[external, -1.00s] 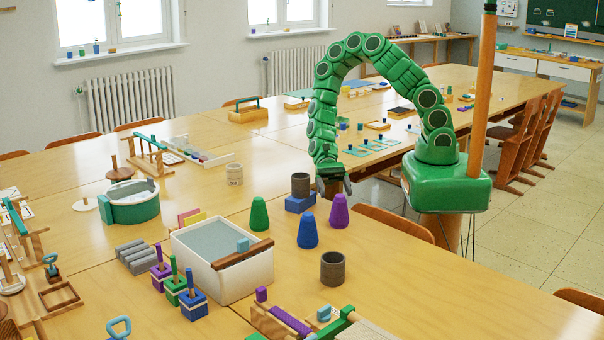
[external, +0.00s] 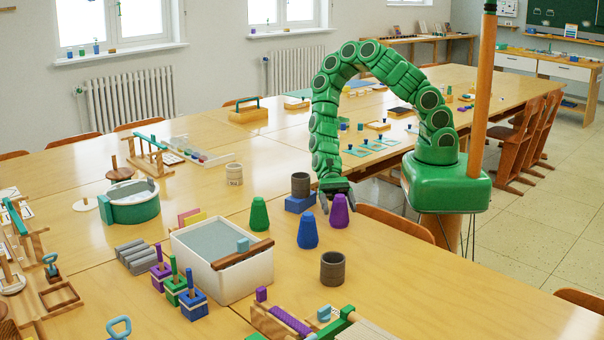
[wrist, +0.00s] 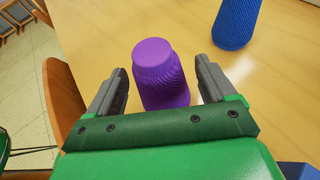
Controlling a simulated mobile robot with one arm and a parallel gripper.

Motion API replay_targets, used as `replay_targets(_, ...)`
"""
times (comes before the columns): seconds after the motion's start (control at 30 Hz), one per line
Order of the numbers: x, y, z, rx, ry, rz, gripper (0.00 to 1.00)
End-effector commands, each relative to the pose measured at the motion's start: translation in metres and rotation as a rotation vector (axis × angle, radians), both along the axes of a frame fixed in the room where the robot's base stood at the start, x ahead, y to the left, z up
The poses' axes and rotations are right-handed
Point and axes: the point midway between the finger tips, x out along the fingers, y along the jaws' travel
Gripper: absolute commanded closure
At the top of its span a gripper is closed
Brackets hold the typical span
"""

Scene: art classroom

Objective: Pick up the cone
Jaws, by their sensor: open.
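Three cones stand upright on the wooden table: a purple cone (external: 339,212), a blue cone (external: 307,231) and a green cone (external: 259,214). My gripper (external: 338,203) is open at the purple cone, close to its top. In the wrist view the purple cone (wrist: 161,72) shows between the two grey fingers of my gripper (wrist: 160,90), with a gap on each side. The blue cone (wrist: 236,22) stands beyond the right finger. The lower part of the purple cone is hidden by my gripper's body in the wrist view.
A dark cup (external: 333,268) and a white tub (external: 245,280) are nearer the camera. A chair (external: 392,222) is at the table edge.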

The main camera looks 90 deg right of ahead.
Motion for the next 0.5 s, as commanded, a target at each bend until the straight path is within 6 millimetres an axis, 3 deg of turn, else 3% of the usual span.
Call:
replay_targets(0.4, -0.0017, 0.0080, -0.0038, 0.000, 0.001, -0.001, 0.16)
replay_targets(0.5, -0.0017, 0.0080, -0.0038, -0.001, 0.000, -0.001, 0.28)
